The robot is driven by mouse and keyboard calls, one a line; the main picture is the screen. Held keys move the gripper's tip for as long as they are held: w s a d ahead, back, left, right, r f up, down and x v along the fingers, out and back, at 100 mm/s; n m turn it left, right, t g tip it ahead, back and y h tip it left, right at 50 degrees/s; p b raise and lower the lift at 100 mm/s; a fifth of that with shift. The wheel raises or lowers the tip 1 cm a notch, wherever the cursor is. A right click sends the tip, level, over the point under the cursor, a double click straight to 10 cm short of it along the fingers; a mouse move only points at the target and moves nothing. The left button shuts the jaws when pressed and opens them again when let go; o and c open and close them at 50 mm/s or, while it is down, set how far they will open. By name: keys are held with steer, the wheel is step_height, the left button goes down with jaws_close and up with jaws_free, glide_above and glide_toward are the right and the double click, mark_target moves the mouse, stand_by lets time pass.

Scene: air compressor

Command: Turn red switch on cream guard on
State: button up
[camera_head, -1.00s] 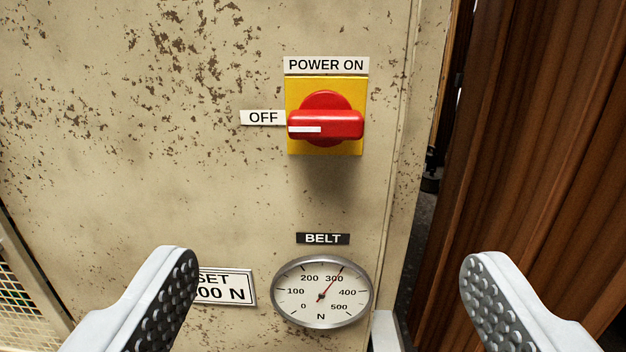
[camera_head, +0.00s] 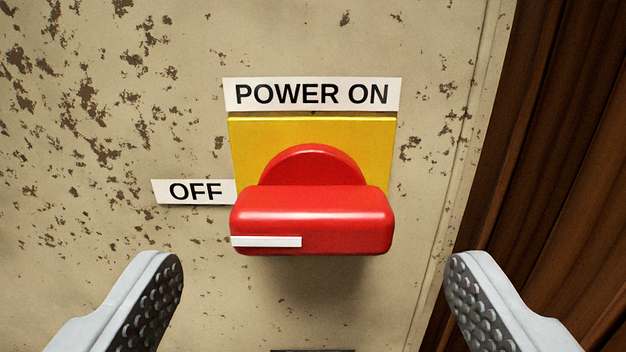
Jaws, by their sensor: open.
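The red switch (camera_head: 312,218) sits on a yellow plate (camera_head: 375,150) on the cream guard (camera_head: 200,45). Its handle lies level, and the white mark on it is at the left end, toward the OFF label (camera_head: 194,191). The POWER ON label (camera_head: 312,94) is above the plate. My gripper (camera_head: 313,285) is open and empty. Its fingers show at the lower left and lower right, either side of the switch and a little below it in the picture, touching nothing that I can see.
Brown ribbed panelling or curtain (camera_head: 560,160) stands to the right, past the guard's right edge. The guard's face around the switch is flat, with chipped paint. The top of a dark label (camera_head: 312,350) shows at the bottom edge.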

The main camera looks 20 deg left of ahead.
mark_target(313, 241)
steer(key=shift+x, duration=1.8)
steer(key=c, duration=1)
